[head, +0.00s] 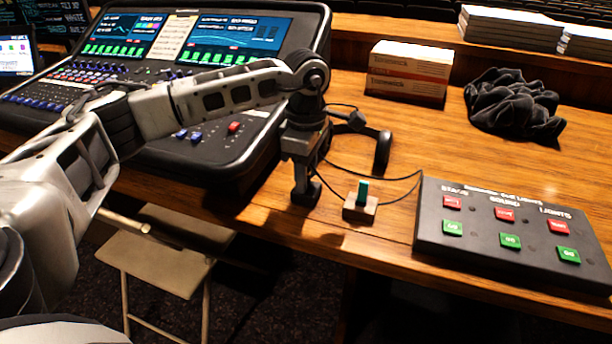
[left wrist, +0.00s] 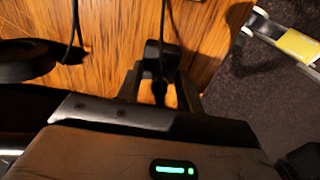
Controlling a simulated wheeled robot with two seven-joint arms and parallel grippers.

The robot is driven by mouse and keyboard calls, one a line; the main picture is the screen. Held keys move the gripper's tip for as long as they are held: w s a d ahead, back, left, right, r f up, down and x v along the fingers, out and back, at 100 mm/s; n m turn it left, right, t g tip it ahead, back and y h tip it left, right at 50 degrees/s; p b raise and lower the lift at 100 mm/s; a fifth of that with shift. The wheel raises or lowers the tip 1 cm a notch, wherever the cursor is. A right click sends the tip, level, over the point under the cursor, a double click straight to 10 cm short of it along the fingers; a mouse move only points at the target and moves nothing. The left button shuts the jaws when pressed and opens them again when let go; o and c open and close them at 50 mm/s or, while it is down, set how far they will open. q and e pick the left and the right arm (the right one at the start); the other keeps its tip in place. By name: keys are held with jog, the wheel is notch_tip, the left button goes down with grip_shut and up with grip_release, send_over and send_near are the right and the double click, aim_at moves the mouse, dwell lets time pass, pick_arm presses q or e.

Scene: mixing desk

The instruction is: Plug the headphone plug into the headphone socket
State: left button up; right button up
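My left gripper (head: 305,192) points straight down at the front edge of the wooden desk. In the left wrist view its fingers (left wrist: 162,88) stand a little apart with a dark piece between them. A black cable runs into this gap, so the piece looks like the headphone plug (left wrist: 158,90); its tip is hidden. A black block (left wrist: 154,50) shows at the fingertips, perhaps the socket housing; I cannot tell whether the plug touches it. The black headphones (head: 383,152) lie behind and right of the gripper. My right gripper is not in view.
A small wooden block with a teal piece (head: 363,190) stands just right of the gripper. A black button box (head: 480,245) lies farther right, the mixing desk (head: 230,150) left. A carton (head: 408,72) and dark cloth (head: 513,105) lie behind. A folding chair (head: 160,265) stands below the edge.

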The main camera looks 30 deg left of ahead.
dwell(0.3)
pick_arm(q)
grip_shut()
jog(key=shift+r+p, duration=2.25)
jog(key=shift+r, duration=0.8)
jog(key=shift+d, duration=0.1)
